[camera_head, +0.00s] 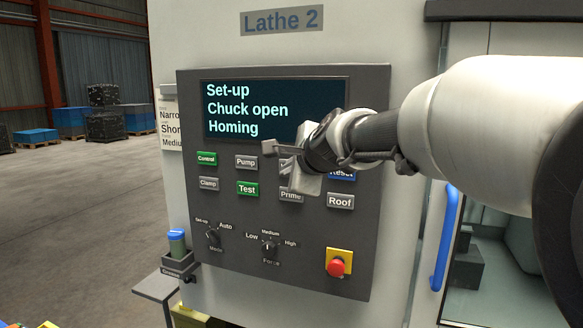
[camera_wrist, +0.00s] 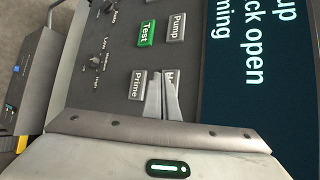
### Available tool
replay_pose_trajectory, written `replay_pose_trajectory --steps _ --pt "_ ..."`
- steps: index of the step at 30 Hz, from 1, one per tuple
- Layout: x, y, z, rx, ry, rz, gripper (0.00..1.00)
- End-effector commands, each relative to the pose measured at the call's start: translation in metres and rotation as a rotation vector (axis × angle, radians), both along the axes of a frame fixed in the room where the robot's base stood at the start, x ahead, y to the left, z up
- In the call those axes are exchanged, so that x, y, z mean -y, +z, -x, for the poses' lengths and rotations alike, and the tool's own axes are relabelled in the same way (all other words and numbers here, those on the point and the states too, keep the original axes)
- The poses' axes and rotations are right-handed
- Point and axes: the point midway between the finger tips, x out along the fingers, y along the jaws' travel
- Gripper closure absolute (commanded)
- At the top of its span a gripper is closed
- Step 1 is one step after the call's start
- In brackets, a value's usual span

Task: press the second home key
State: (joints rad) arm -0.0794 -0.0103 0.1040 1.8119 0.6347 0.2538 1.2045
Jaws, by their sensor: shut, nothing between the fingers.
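The control panel (camera_head: 362,215) is on the machine marked Lathe 2. A grey key whose label starts with H (camera_wrist: 170,74) is in the wrist view, mostly hidden behind my fingers. In the head view my gripper covers most of that spot, right of the Pump key (camera_head: 246,162) and above the Prime key (camera_head: 291,195). My gripper (camera_wrist: 162,82) is shut and empty, its fingertips over the H key. I cannot tell whether they touch it. The display (camera_head: 225,110) reads Set-up, Chuck open, Homing. No second key with such a label is visible.
The green Control key (camera_head: 206,159), lit green Test key (camera_head: 248,188), Clamp (camera_head: 208,183), Roof (camera_head: 340,201) and partly covered blue Reset key (camera_head: 341,176) are close by. Two knobs and a red stop button (camera_head: 337,267) sit below. A blue handle (camera_head: 446,238) is at right.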

Motion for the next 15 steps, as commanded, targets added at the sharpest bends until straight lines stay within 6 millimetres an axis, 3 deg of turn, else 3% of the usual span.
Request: replay_pose_trajectory --steps 8,15 --pt "-0.001 0.001 0.003 0.000 0.001 0.000 1.00" --pt "-0.010 0.002 0.025 0.000 0.001 0.000 1.00"
